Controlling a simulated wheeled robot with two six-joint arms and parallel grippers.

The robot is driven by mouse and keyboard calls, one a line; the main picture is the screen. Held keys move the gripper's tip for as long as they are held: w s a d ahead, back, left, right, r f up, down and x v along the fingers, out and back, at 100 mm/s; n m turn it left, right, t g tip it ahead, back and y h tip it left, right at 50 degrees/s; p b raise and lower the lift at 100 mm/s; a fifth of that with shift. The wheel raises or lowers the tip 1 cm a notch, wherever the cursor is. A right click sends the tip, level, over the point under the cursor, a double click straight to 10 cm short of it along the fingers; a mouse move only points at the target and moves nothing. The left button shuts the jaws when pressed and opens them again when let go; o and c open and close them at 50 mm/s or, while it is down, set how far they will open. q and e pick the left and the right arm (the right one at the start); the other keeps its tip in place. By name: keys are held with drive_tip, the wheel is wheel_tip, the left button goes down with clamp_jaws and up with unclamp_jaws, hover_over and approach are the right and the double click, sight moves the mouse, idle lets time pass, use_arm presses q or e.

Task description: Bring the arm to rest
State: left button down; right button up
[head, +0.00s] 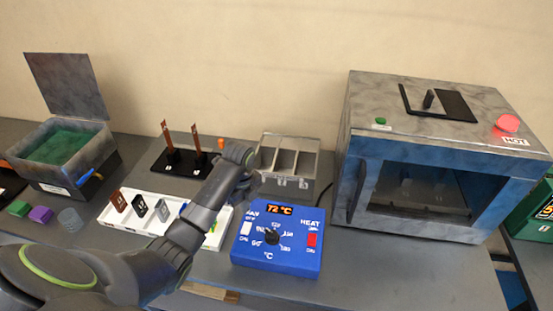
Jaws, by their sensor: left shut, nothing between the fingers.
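My left arm (190,225) comes in from the lower left and reaches up over the middle of the bench. Its left gripper (246,187) is at the far end, in front of the grey compartment box and just behind the blue control box. The gripper is shut with nothing held, and its fingertips are small and partly hidden by the wrist. My right gripper is out of view.
A blue control box (276,262) reads 72 °C. A grey compartment box (290,160) stands behind it. A large metal oven (430,135) is at right. A white tray (113,221) lies partly under my arm. A black stand (165,163) holds copper strips. An open-lidded bin (85,165) is at left.

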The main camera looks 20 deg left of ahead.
use_arm(q)
drive_tip(key=s+f+n, duration=0.2)
drive_tip(key=s, duration=0.1)
drive_tip(key=s+f+n, duration=0.1)
drive_tip(key=s, duration=0.1)
drive_tip(key=shift+s+d+f+n+t, duration=0.15)
drive_tip(key=shift+s+d+n+t, duration=0.15)
drive_tip(key=shift+d, duration=0.1)
drive_tip(key=s+d+r+n+t+y, duration=0.1)
drive_tip(key=s+r+n+t, duration=0.1)
drive_tip(key=s+n, duration=0.85)
drive_tip(key=s+d+r+n+t+y, duration=0.1)
drive_tip(key=s+r+n, duration=0.1)
drive_tip(key=s+n, duration=0.9)
wheel_tip(320, 180, down, 31)
drive_tip(key=s+a+m+g+b, duration=0.1)
drive_tip(key=s+a+m+b, duration=0.15)
drive_tip(key=b, duration=0.55)
drive_tip(key=s+d+f+b, duration=0.1)
drive_tip(key=s+f+b, duration=0.2)
drive_tip(key=s+f, duration=0.4)
drive_tip(key=s+d+f+g+h+b, duration=0.1)
drive_tip(key=s+f+b, duration=0.2)
drive_tip(key=s+f, duration=0.5)
wheel_tip(320, 180, down, 8)
drive_tip(key=shift+s+f+m, duration=0.15)
drive_tip(key=shift+s+m, duration=0.15)
